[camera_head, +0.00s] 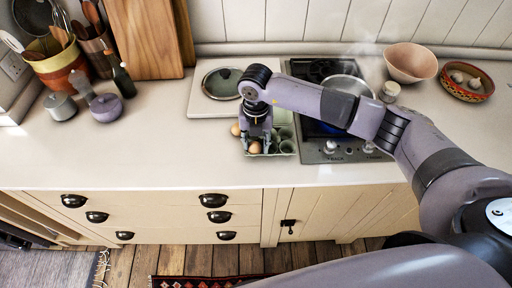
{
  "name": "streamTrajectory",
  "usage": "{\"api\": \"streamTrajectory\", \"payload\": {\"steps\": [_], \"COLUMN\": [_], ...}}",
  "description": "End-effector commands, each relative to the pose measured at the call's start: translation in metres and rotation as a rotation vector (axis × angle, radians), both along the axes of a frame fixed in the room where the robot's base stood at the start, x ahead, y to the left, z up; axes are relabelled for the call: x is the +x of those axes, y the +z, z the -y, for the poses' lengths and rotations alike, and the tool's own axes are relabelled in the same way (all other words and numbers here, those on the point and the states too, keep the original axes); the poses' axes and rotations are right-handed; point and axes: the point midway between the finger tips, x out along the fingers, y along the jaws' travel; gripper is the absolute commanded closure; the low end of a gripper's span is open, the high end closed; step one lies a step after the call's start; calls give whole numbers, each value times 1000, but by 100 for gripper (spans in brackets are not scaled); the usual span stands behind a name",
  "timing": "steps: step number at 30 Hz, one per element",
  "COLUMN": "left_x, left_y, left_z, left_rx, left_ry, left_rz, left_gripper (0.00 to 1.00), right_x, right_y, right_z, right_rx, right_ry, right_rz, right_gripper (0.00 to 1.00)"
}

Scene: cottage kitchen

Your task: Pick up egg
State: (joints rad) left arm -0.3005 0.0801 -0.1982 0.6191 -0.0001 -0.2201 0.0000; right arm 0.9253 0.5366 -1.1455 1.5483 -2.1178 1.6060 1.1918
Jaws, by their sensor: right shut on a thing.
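My right gripper (257,137) points down over the left part of a grey-green egg carton (284,147) on the counter. It is shut on an egg (254,148), a brown one low between its fingers. Another brown egg (235,130) sits just left of the gripper, at the carton's left side. Several cups on the carton's right side look empty. The gripper hides part of the carton. I cannot tell whether the held egg is clear of its cup. My left gripper is not in view.
Right of the carton is a hob (345,151) with a steaming pot (347,87). A lid (221,83) lies on a board behind. A pink bowl (410,60) and a patterned bowl (467,80) stand at the back right. The counter (150,150) left of the carton is clear.

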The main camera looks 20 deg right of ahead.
Motion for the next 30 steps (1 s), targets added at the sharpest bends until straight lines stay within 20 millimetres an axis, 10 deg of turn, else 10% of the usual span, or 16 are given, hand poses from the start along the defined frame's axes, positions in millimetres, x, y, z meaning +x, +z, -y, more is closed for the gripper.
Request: {"api": "streamTrajectory", "payload": {"steps": [20,30], "left_x": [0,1], "left_y": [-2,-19], "left_z": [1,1], "left_rx": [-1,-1], "left_ry": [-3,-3], "left_rz": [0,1], "left_gripper": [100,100], "right_x": [-4,-1], "right_y": [-5,44], "right_z": [1,0], "right_rx": [-5,-1], "right_ry": [0,1], "right_rz": [-13,0], "right_gripper": [85,85]}}
